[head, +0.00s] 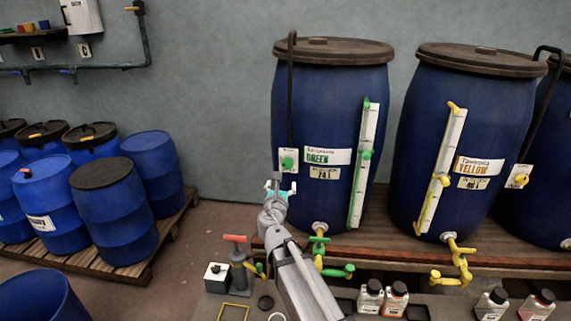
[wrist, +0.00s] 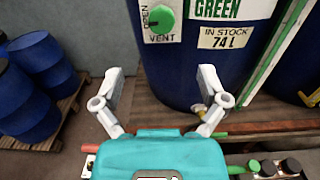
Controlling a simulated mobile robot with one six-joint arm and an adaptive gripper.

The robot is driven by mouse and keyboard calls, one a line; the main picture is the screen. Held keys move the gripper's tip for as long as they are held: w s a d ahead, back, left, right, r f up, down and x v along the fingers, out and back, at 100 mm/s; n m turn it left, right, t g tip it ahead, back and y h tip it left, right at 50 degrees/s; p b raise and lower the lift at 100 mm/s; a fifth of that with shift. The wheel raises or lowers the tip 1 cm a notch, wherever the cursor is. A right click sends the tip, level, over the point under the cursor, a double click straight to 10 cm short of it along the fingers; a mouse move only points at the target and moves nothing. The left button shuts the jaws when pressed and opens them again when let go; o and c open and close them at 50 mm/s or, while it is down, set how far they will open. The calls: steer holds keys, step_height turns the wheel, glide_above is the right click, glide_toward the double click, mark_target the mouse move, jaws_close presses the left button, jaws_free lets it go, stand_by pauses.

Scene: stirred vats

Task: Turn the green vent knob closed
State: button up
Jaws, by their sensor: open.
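The green vent knob (head: 288,163) is on a white plate (wrist: 149,33) on the front of the blue vat labelled GREEN (head: 331,110). In the wrist view the knob (wrist: 164,20) is near the top edge, with OPEN written at its left and VENT below it. A light mark shows on the knob, but I cannot tell its exact setting. My gripper (head: 280,184) is just below the plate in the head view. In the wrist view its fingers (wrist: 160,76) are spread wide with nothing between them. The knob lies beyond and above the fingertips, apart from them.
A white level gauge (head: 363,165) with green fittings runs down the vat to the right. A black hose (head: 291,90) hangs above the plate. Green taps (head: 320,250) and several bottles (head: 395,299) are below. Blue drums (head: 113,215) stand on a pallet at left.

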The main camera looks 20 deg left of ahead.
mark_target(286, 164)
steer(key=shift+w, duration=0.15)
steer(key=x, duration=1.3)
steer(key=shift+w, duration=0.3)
steer(key=shift+c, duration=0.3)
steer(key=c, duration=1.1)
steer(key=shift+a+r, duration=0.1)
steer(key=shift+a, duration=0.1)
steer(key=shift+d, duration=0.1)
